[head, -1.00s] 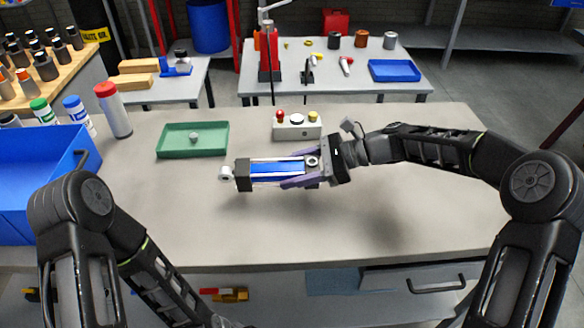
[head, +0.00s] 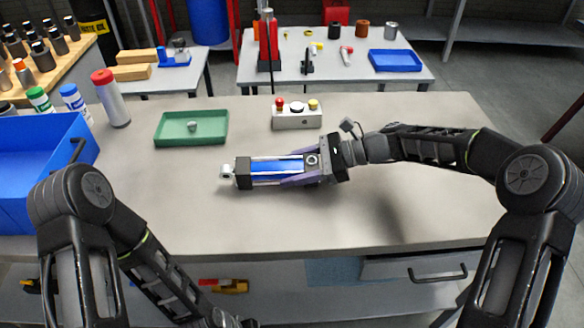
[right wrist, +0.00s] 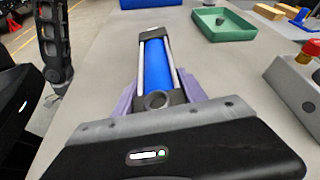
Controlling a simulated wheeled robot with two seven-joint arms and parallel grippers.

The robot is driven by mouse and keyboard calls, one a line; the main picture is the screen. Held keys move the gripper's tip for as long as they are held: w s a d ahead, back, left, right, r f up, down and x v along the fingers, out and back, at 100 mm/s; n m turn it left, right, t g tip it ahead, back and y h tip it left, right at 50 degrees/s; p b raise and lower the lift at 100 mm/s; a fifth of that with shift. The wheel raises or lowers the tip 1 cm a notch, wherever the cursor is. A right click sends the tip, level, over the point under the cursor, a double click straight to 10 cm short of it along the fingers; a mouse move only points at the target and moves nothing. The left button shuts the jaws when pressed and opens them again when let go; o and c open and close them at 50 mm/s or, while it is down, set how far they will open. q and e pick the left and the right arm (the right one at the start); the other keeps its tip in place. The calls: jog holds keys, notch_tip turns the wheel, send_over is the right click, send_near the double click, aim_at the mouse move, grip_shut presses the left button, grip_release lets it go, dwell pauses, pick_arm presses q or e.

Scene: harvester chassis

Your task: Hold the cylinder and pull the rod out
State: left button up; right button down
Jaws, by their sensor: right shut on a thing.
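The cylinder (head: 268,170) is blue with black end blocks and silver tie bars. It lies level over the middle of the bench, its length running left to right. A rod end (head: 226,172) with a pale eye sticks out of its left block. My right gripper (head: 292,169) is shut on the cylinder's right part, with purple fingers along both sides. The right wrist view shows the cylinder (right wrist: 157,65) between the fingers, black port block nearest; the rod end is hidden there. My left arm is at the lower left, its gripper out of frame.
A green tray (head: 160,138) holding a small round part is behind the cylinder. A button box (head: 297,119) stands behind my right gripper. A blue bin (head: 30,165) and several bottles are at the left. The bench front and right are clear.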

jog(key=shift+s+f, duration=0.2)
jog(key=shift+f, duration=0.35)
dwell(0.4)
jog(key=c, duration=1.2)
grip_release()
jog(key=shift+f, duration=0.2)
jog(key=shift+w+r, duration=0.2)
jog(key=shift+r, duration=0.2)
grip_shut()
